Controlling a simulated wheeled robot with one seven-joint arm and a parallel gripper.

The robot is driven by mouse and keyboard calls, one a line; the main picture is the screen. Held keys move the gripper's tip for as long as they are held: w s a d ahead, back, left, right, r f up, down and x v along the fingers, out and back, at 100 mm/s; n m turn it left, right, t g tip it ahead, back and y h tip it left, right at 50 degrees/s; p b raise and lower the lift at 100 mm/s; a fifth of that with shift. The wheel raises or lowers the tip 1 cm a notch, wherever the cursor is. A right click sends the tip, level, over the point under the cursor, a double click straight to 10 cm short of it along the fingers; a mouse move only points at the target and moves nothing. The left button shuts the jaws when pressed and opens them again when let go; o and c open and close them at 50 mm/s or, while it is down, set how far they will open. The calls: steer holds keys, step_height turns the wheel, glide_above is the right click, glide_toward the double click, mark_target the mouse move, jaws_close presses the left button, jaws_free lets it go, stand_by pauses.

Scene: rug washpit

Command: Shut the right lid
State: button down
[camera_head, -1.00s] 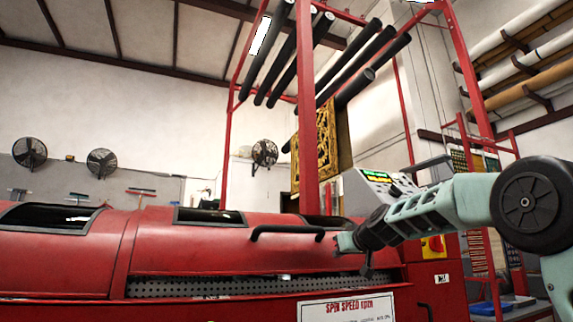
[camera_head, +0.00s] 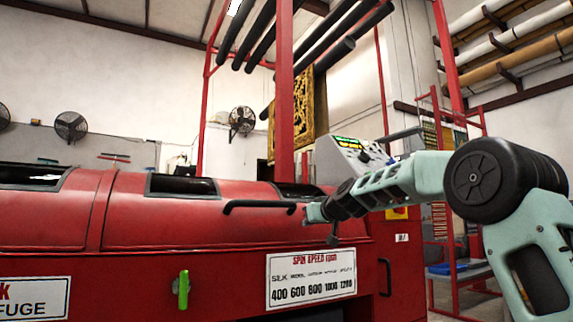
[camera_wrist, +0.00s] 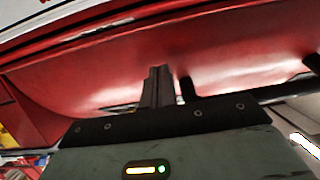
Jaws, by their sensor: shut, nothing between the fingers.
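The right lid (camera_head: 165,222) is the curved red cover of the long red machine, with small dark windows. It lies down against the red front panel, and no gap shows along its lower edge. Its black bar handle (camera_head: 260,206) is at the right part of the lid. My gripper (camera_head: 308,213) is just right of the handle's right end, in front of the lid. In the wrist view its fingers (camera_wrist: 158,85) are together and empty, pointing at the red lid surface (camera_wrist: 235,55). I cannot tell if they touch it.
A control box with a green display (camera_head: 350,143) stands behind my arm. A red post (camera_head: 284,100) rises behind the lid. A green handle (camera_head: 183,289) and a spin speed sign (camera_head: 311,278) are on the front panel.

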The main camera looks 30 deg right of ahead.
step_height(320, 180, up, 4)
steer(key=p, duration=0.4)
steer(key=s+f+b, duration=0.3)
steer(key=s+b, duration=0.2)
steer(key=s, duration=0.4)
steer(key=shift+s+d+f, duration=0.15)
steer(key=shift+s+f, duration=0.05)
steer(key=s+a+f+n+g+y+p, duration=0.1)
steer(key=s+a+f+g+y+p, duration=0.15)
steer(key=a, duration=0.55)
steer(key=s+a+f+n+g+y+p, duration=0.1)
steer(key=a+f+p, duration=0.2)
steer(key=a, duration=0.5)
steer(key=s+a+f+n+g+p, duration=0.2)
steer(key=s+a+f+g+p, duration=0.35)
steer(key=s+a, duration=0.6)
steer(key=s+a+f+n+g+h+p, duration=0.1)
steer(key=s+f+g+p, duration=0.15)
steer(key=s, duration=0.65)
steer(key=s+f+n+g+h+p, duration=0.1)
steer(key=s+p, duration=0.3)
steer(key=s, duration=0.5)
steer(key=s+a+f+n+g+h+p, duration=0.15)
steer(key=s+p, duration=0.25)
steer(key=s, duration=0.5)
step_height(320, 180, up, 37)
steer(key=p, duration=3.7)
steer(key=shift+s+d+r+g, duration=0.15)
steer(key=shift+s+d+g, duration=0.15)
steer(key=shift+g, duration=0.1)
